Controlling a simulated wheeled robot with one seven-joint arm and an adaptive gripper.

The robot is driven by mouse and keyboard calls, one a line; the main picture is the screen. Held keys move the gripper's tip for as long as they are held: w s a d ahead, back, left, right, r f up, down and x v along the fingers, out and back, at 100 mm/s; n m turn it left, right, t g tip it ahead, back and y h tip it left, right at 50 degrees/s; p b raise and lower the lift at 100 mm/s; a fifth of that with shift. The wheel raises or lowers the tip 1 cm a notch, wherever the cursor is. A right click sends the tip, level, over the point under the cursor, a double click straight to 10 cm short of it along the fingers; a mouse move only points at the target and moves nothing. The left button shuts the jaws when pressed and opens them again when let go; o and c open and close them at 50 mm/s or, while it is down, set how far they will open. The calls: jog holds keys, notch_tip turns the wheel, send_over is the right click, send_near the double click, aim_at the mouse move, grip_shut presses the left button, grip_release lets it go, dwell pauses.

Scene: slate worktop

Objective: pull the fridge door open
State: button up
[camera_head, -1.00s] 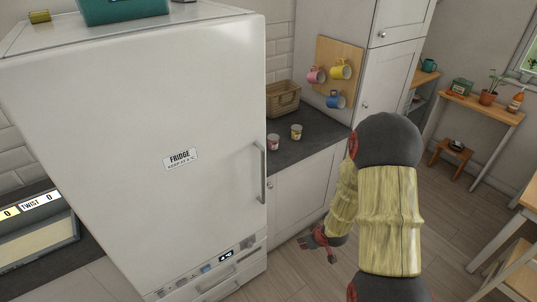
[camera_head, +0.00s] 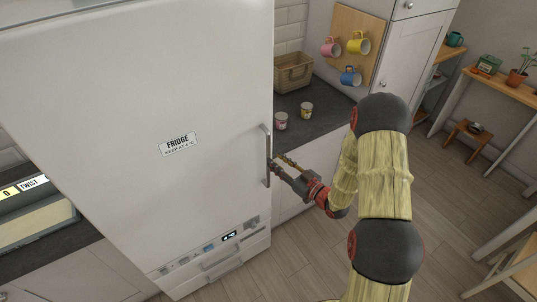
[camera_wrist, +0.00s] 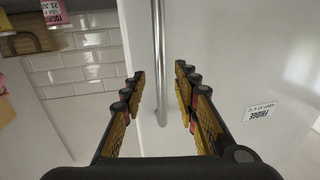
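The white fridge (camera_head: 120,110) stands at the left in the head view with its door closed. A "FRIDGE" label (camera_head: 179,144) is on the door and also shows in the wrist view (camera_wrist: 259,111). The vertical metal handle (camera_head: 266,156) is at the door's right edge. My gripper (camera_head: 279,165) is at the handle, coming from the right. In the wrist view my gripper (camera_wrist: 160,84) is open, its fingers apart on either side of the lower part of the handle (camera_wrist: 158,50). Neither finger clearly touches the handle.
Mugs hang on a wooden board (camera_head: 345,22) above. Wooden tables stand at the right. The floor (camera_head: 445,190) in front is mostly clear.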

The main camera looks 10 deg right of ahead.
aim_at(268, 155)
jog(key=shift+x, duration=2.65)
jog(key=c, duration=0.3)
jog(key=c, duration=0.4)
grip_shut()
